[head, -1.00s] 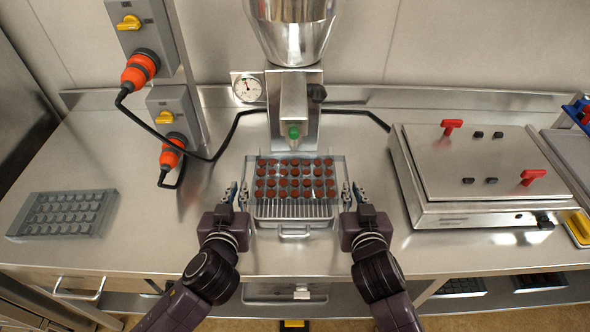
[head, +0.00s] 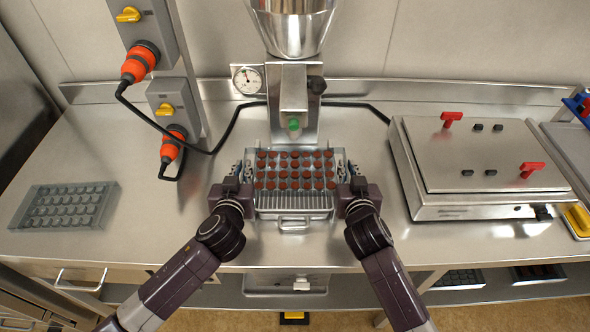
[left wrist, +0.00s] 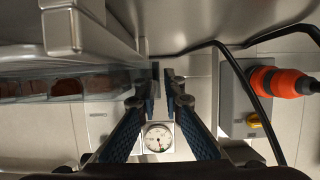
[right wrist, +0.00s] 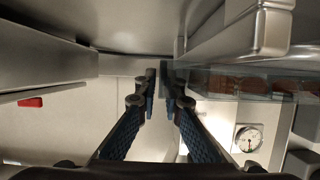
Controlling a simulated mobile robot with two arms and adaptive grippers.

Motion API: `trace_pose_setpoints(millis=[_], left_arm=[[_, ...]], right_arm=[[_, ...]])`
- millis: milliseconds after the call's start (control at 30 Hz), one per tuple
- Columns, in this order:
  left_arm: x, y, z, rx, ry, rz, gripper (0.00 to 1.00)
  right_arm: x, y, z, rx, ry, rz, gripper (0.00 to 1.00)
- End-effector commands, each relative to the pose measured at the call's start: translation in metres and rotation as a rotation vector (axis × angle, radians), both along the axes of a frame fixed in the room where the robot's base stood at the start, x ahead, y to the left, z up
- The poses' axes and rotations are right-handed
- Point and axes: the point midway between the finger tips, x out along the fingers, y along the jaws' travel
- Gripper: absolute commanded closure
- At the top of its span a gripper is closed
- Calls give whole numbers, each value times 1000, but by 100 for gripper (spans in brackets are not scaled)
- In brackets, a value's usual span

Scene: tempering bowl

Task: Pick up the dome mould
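The dome mould (head: 338,170) is a clear tray with rows of brown-filled cavities. In the head view it lies flat below the depositor spout, over a wire grid. Its side edges show near the fingers in the left wrist view (left wrist: 100,84) and the right wrist view (right wrist: 225,82). My left gripper (head: 247,168) is at its left edge and my right gripper (head: 343,170) at its right edge. Each has a narrow gap between its fingertips, and I see no clear grip on the mould. Exact contact is hard to tell.
A steel depositor (head: 294,90) stands directly behind the mould. A handled grid tray (head: 293,207) is in front. An empty grey mould (head: 65,207) lies on the left counter. A steel heating unit (head: 475,165) with red handles stands right. A black cable (head: 228,130) runs behind.

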Motion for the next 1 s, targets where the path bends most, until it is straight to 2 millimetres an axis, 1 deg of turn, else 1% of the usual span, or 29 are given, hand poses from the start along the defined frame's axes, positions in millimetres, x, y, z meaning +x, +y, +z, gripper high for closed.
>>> trace_pose_setpoints(millis=[300,333,400,1000], left_arm=[[3,0,-1,0,0,-1,92],[3,0,-1,0,0,-1,93],[3,0,-1,0,0,-1,100],[3,0,0,1,-2,0,100]], right_arm=[[3,0,-2,0,1,0,92],[3,0,-2,0,1,0,93],[3,0,-2,-1,1,0,100],[3,0,0,0,-1,0,100]])
